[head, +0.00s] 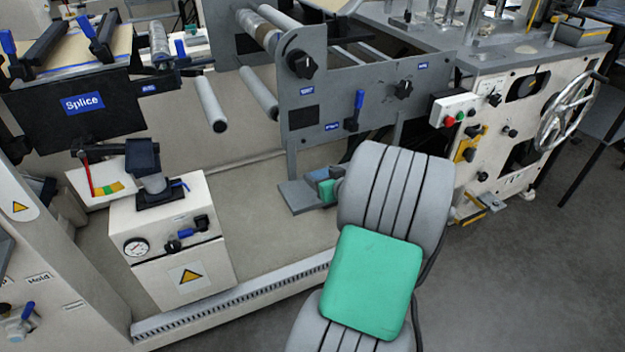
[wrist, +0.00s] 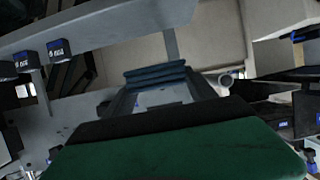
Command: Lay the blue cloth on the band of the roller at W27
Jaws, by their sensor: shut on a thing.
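My gripper (wrist: 158,88) is shut on the blue cloth (wrist: 155,73), a dark folded strip across its tip in the wrist view. In the head view my gripper (head: 322,186) is small and partly hidden behind my grey arm, beside the grey machine frame and low over the pale floor of the machine; the cloth is hard to make out there. Pale rollers stick out above and left of it, a left one (head: 210,104) and a middle one (head: 259,92). I cannot read any tag as W27, and cannot tell which roller bears it.
The grey side plate (head: 345,95) with black knobs and a blue-handled lever stands just above my gripper. A black Splice panel (head: 75,108) and a white box with a gauge (head: 172,245) stand left. A handwheel (head: 566,112) is at right. Open floor (head: 540,270) lies lower right.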

